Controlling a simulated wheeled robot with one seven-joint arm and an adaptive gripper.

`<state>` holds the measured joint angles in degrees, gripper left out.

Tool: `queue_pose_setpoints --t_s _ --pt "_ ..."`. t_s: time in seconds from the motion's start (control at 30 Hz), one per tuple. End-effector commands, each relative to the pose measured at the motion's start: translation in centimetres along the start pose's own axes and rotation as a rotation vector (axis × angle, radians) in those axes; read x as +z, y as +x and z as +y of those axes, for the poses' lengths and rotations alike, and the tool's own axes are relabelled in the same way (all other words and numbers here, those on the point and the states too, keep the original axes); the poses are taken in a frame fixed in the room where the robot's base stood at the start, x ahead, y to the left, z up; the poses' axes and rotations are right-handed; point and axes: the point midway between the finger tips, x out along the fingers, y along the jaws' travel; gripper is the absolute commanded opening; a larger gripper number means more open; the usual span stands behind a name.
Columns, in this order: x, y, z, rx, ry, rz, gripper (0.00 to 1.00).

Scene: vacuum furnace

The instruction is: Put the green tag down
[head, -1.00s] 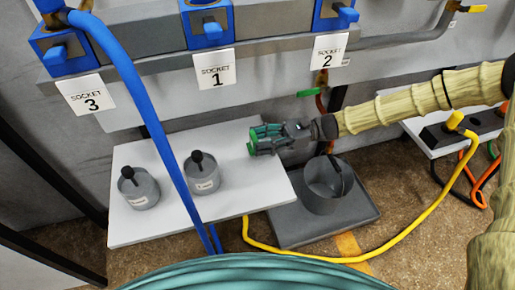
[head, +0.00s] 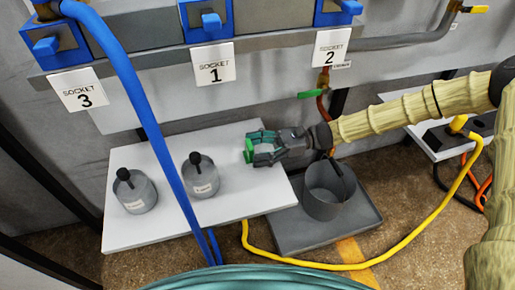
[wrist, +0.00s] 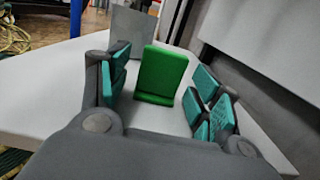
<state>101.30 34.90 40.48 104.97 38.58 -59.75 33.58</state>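The green tag (head: 249,152) is at the tip of my gripper (head: 261,149), over the right part of the white table (head: 150,233). In the wrist view the tag (wrist: 163,73) stands upright between the teal finger pads, with a small foot at its bottom. My gripper (wrist: 165,95) has its fingers spread, with a clear gap on the left of the tag and a narrower one on the right. The tag looks to be at the tabletop, though its contact with it is hard to make out.
Two grey lidded pots (head: 135,191) stand on the left of the table, and a blue hose (head: 150,115) crosses in front. A grey bucket (head: 328,190) on a dark tray (head: 300,235) is at right. A yellow hose (head: 400,250) runs along the floor. Sockets line the wall above.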

Motion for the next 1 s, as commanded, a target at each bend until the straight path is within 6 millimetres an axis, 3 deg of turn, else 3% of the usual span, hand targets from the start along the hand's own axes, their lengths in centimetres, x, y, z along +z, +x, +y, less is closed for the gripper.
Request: queue_pose_setpoints --t_s 0.23,0.37,0.8,1.0 --pt "0.1 -0.3 0.0 -0.001 0.000 0.000 0.64" --pt "0.2 -1.5 -0.1 -0.002 -0.001 0.001 0.64" --pt "0.2 -9.2 0.0 -0.001 0.000 0.000 0.64" --pt "0.1 -11.3 0.0 0.000 0.001 -0.001 0.64"
